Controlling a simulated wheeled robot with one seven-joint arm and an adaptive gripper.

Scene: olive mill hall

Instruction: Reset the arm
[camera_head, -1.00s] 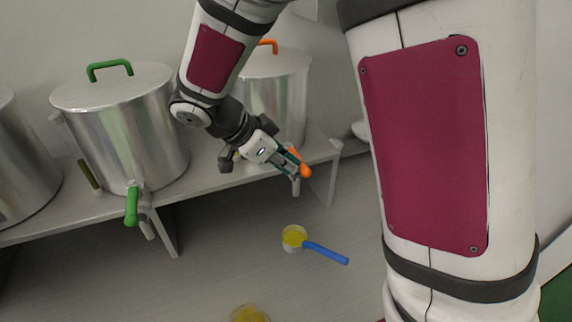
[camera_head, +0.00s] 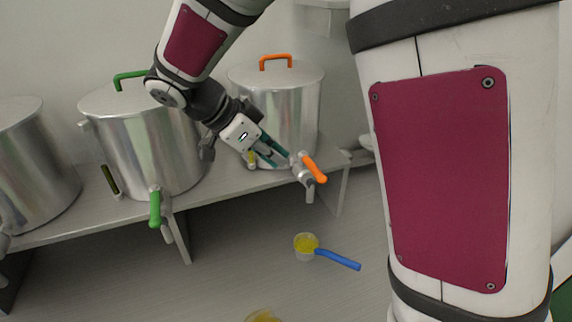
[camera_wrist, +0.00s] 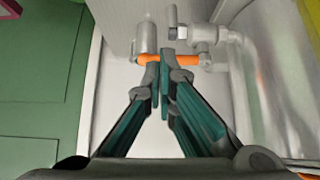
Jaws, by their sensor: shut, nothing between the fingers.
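My gripper (camera_head: 279,155) is in front of the vat with the orange handle (camera_head: 290,100), to the left of that vat's orange tap lever (camera_head: 314,168). In the wrist view my gripper (camera_wrist: 163,85) has its teal fingers shut with nothing between them. The orange lever (camera_wrist: 183,60) shows just beyond the fingertips, partly hidden by them. I cannot tell whether the fingers touch it. In the head view the fingertips appear apart from the lever.
A vat with a green handle (camera_head: 140,140) and green tap lever (camera_head: 154,209) stands to the left on the bench (camera_head: 225,190). Below are a cup of yellow liquid (camera_head: 306,245) with a blue handle (camera_head: 338,259) and another yellow-filled vessel (camera_head: 263,315).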

